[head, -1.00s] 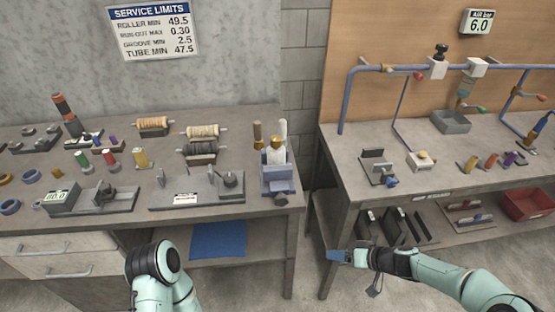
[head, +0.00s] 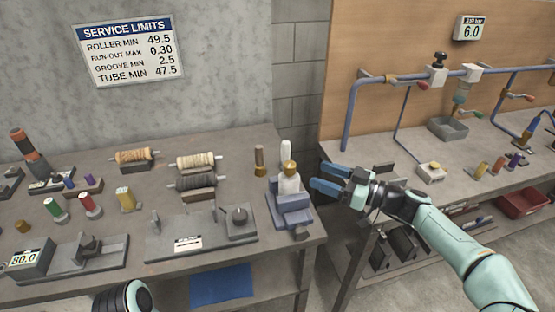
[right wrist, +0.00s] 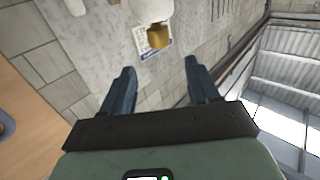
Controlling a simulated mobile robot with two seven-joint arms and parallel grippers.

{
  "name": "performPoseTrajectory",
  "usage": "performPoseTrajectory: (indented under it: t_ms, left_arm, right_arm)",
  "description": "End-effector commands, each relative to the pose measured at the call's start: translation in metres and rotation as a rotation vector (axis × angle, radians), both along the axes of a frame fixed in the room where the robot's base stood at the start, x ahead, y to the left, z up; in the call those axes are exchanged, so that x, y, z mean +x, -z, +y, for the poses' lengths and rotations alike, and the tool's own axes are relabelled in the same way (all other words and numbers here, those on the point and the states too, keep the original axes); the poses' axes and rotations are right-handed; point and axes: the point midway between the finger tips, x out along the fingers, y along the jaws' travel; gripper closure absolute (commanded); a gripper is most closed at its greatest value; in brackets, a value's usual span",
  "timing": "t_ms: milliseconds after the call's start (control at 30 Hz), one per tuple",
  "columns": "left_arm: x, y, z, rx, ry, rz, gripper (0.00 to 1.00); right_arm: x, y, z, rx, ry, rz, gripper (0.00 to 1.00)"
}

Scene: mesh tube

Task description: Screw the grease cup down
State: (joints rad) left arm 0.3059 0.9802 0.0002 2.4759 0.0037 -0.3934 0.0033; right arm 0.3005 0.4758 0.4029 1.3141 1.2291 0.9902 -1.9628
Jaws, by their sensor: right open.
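The grease cup shows as a brass cap (head: 290,167) on a white body (head: 288,184), standing upright in a blue-grey block (head: 292,211) at the right end of the left bench. My right gripper (head: 318,178) is open and empty, just right of the cup, with its blue fingers pointing left toward it. In the right wrist view, the brass cap (right wrist: 158,37) and white body (right wrist: 152,9) lie beyond the fingertips, between the two finger lines and apart from them. My left gripper is out of view; only part of that arm shows at the bottom.
A fixture plate (head: 190,242) lies left of the block. The right bench (head: 405,190) is close beneath my right arm, with a gap between the benches.

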Motion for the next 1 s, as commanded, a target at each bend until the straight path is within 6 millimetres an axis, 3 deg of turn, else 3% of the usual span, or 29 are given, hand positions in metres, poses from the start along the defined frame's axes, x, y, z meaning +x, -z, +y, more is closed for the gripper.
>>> performPoseTrajectory:
  t_ms: [500,700,1000]
  left_arm:
    - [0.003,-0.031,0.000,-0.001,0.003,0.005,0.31]
    - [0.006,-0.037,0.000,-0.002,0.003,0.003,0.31]
    - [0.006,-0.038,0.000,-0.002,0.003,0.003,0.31]
  right_arm:
    - [0.044,-0.002,0.092,0.000,-0.002,0.001,0.40]
    - [0.053,-0.001,0.108,0.000,-0.001,0.001,0.40]
    - [0.054,0.000,0.110,-0.001,0.000,0.003,0.40]
